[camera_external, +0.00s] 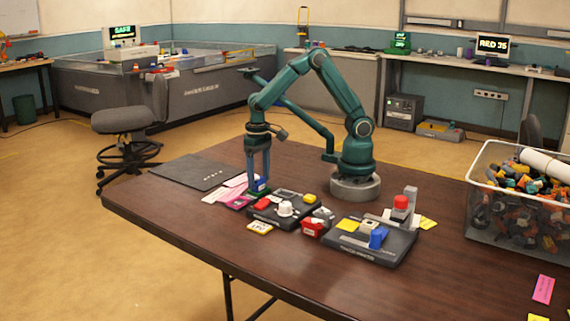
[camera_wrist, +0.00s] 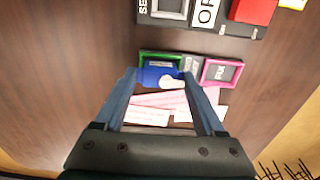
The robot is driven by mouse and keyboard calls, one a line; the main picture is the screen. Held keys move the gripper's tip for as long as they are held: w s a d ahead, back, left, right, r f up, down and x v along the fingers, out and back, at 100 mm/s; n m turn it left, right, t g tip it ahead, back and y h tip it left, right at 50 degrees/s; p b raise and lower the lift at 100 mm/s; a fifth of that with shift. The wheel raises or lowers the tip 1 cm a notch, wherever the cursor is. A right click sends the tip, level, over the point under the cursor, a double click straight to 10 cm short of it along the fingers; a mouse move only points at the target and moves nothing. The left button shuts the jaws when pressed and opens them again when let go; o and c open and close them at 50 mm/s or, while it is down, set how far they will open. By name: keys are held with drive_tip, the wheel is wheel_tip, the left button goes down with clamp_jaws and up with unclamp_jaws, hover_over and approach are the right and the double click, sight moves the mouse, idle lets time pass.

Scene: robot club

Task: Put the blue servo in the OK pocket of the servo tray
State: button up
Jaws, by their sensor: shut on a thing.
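The blue servo (camera_wrist: 158,77), with a white horn, is between the fingers of my gripper (camera_wrist: 160,74) in the wrist view. My gripper is shut on it and points down. The servo tray has a green-rimmed pocket (camera_wrist: 158,56) and a pink-rimmed pocket (camera_wrist: 238,73) beside it. The servo overlaps the green pocket, whose rim shows behind it; I cannot tell whether it rests on the floor. The green pocket's label is not readable. In the external view my gripper (camera_external: 258,188) is low over the table, with the pink pocket (camera_external: 238,202) to its left.
Pink and white paper slips (camera_wrist: 160,108) lie near the tray. A dark panel (camera_wrist: 205,22) with a red part stands close by. A second panel (camera_external: 372,245) has a red button. A bin of parts (camera_external: 480,225) is at right. A dark mat (camera_external: 195,172) lies left.

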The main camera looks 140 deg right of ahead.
drive_tip(key=shift+f, duration=0.15)
drive_tip(key=o, duration=1.3)
drive_tip(key=shift+o, duration=0.2)
drive_tip(key=shift+r, duration=4.05)
